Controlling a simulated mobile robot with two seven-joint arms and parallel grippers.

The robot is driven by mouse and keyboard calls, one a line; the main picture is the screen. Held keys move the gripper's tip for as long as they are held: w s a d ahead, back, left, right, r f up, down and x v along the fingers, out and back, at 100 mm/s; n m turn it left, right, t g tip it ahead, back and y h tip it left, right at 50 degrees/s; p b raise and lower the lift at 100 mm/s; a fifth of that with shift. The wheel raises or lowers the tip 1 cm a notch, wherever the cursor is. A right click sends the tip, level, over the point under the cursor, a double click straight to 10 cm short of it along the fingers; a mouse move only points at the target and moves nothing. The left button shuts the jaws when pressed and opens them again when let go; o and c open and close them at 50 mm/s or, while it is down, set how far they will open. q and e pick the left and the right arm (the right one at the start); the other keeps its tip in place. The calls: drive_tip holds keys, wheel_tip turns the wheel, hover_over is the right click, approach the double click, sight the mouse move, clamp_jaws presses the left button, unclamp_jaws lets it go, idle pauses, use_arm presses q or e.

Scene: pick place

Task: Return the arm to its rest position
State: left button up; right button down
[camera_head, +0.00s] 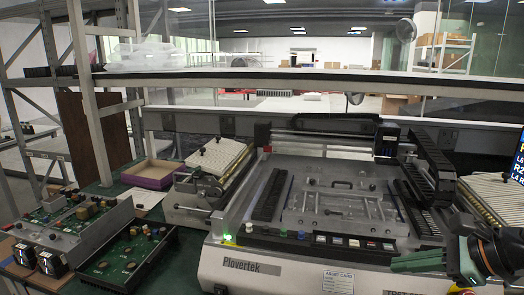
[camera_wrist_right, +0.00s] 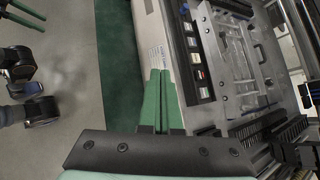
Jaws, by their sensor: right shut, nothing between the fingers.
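My right gripper (camera_head: 394,262) is at the lower right in the head view, over the front right part of the Plovertek machine (camera_head: 290,262). Its green fingers point left. In the right wrist view the two green fingers (camera_wrist_right: 160,74) lie side by side, closed together with nothing between them. They are beside the machine's front edge with its row of buttons (camera_wrist_right: 195,57). My left gripper does not show in the head view.
Two open circuit units (camera_head: 75,232) and (camera_head: 125,258) sit at the left on the green bench. A purple box (camera_head: 152,174) stands behind them. A shelf (camera_head: 300,80) crosses behind the machine. Grey floor (camera_wrist_right: 65,60) shows beside the bench in the wrist view.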

drive_tip(key=a+m+t+y+p, duration=0.4)
drive_tip(key=a+m+y, duration=0.5)
drive_tip(key=a+m, duration=0.45)
drive_tip(key=s+d+f+m+t+h+p, duration=0.1)
drive_tip(key=s+d+f+m+h, duration=0.1)
drive_tip(key=f+m+h, duration=0.5)
drive_tip(key=s+d+f+m+t+h+p, duration=0.1)
drive_tip(key=d+f+m, duration=0.3)
drive_tip(key=m, duration=0.7)
drive_tip(key=s+d+f+m+t+h+p, duration=0.15)
drive_tip(key=f+m+h, duration=0.25)
drive_tip(key=f+m, duration=0.45)
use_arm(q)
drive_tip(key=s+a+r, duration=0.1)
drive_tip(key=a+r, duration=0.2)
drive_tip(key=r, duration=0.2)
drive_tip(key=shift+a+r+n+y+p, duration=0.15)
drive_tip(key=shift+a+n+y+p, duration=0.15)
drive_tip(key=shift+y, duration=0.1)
use_arm(e)
drive_tip(key=s+a+f+m+g+h, duration=0.1)
drive_tip(key=s+a+f+m+g, duration=0.2)
drive_tip(key=s+f+m+g, duration=0.3)
drive_tip(key=s+f+m, duration=0.2)
drive_tip(key=s+f, duration=0.3)
drive_tip(key=s, duration=0.2)
drive_tip(key=shift+a, duration=0.15)
